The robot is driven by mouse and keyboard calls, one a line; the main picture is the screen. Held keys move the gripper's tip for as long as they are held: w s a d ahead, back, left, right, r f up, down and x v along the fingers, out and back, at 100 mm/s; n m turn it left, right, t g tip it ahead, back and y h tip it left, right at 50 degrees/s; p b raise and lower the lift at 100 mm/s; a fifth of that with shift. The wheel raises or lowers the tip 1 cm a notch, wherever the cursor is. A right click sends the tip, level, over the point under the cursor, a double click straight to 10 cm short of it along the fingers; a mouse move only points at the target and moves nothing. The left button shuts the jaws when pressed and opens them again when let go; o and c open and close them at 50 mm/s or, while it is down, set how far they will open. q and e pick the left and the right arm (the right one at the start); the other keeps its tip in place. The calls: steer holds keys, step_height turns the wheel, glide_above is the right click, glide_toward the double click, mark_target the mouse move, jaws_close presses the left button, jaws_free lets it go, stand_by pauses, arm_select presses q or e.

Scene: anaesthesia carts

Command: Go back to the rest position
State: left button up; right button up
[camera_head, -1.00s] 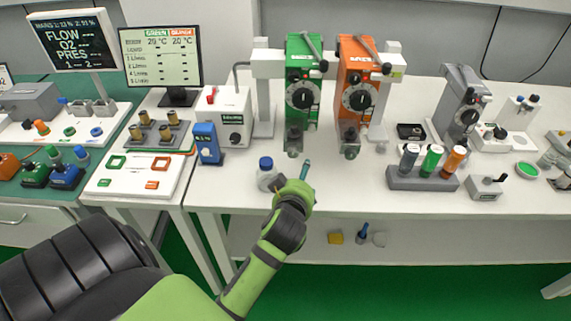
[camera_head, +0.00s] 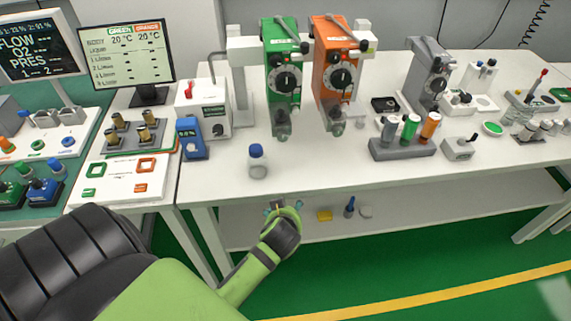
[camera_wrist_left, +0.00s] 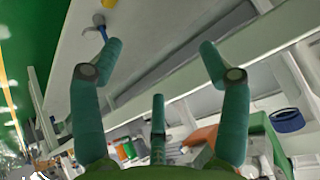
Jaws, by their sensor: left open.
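My left gripper (camera_head: 283,208) is in front of the table's front edge in the head view, with the lower shelf behind it. It is open and empty: in the left wrist view its teal fingers (camera_wrist_left: 160,46) are spread wide with nothing between them. My green left forearm (camera_head: 245,285) comes in from the lower left. A blue-capped bottle (camera_head: 258,163) stands upright on the table, apart from the gripper. My right gripper is not in view.
The white table (camera_head: 330,165) carries a green vaporizer (camera_head: 284,80), an orange vaporizer (camera_head: 338,75) and a grey holder (camera_head: 402,149) with several syringe-like cylinders. Below, the shelf (camera_head: 400,208) holds a yellow block (camera_head: 324,215) and a blue-topped item (camera_head: 349,207). Green floor in front is clear.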

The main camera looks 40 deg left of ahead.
arm_select(q)
steer(key=shift+f, duration=0.1)
stand_by(0.4)
steer(key=s+d+f+m+g+h, duration=0.25)
steer(key=s+f, duration=0.45)
steer(key=f, duration=0.5)
steer(key=s+d+f+m+g+h, duration=0.1)
steer(key=s+d+f+m, duration=0.15)
steer(key=s+f, duration=0.65)
steer(key=s+f+g, duration=0.1)
steer(key=s+f, duration=0.5)
steer(key=s, duration=0.3)
steer(key=s+f+m+g, duration=0.1)
steer(key=s+f+g, duration=0.1)
steer(key=s+f, duration=0.4)
steer(key=s+h, duration=0.1)
steer(key=s, duration=0.2)
steer(key=shift+f, duration=0.4)
